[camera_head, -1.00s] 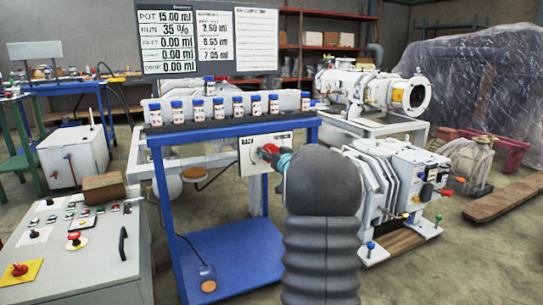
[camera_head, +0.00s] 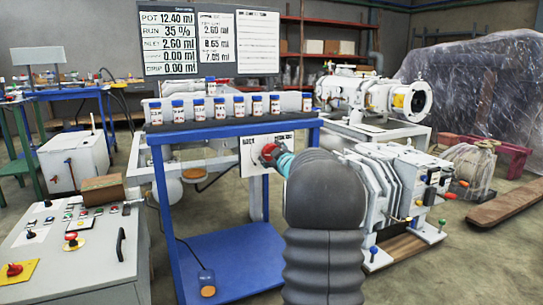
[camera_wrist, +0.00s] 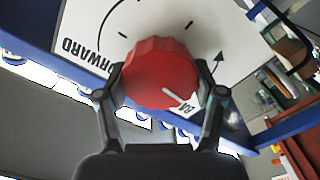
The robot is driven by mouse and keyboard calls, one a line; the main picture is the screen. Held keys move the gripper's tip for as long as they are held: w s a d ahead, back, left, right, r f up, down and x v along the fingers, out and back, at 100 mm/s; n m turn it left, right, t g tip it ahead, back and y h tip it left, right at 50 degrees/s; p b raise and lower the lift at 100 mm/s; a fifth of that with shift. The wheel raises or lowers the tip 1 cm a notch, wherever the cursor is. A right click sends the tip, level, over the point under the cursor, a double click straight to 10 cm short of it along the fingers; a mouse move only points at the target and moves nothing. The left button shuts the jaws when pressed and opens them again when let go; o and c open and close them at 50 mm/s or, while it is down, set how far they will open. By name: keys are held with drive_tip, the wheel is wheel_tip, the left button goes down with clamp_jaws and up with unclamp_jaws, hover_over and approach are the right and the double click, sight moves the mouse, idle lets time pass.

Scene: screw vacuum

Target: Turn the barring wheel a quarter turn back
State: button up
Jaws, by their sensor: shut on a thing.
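The barring wheel is a red ribbed knob (camera_head: 268,152) on a white panel (camera_head: 248,166) at the front of the blue bench. In the wrist view the wheel (camera_wrist: 158,68) fills the space between the fingers, with a white mark on its lower right face. The panel (camera_wrist: 216,22) there shows black curved arrows, "FORWARD" at left and a partly hidden word starting "BA" below. My gripper (camera_wrist: 162,80) is shut on the wheel, one finger on each side. In the head view my gripper (camera_head: 277,158) is mostly hidden behind my own arm.
Several blue-capped bottles (camera_head: 238,106) line the bench top behind the wheel. A readout board (camera_head: 208,42) stands above. A finned white pump (camera_head: 385,185) is close on the right, a grey control desk (camera_head: 75,255) at left. Floor shows between bench and desk.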

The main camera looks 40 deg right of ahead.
drive_tip(key=shift+n, duration=0.7)
drive_tip(key=o, duration=1.1)
drive_tip(key=shift+o, duration=0.2)
drive_tip(key=v, duration=1.2)
drive_tip(key=shift+f, duration=0.15)
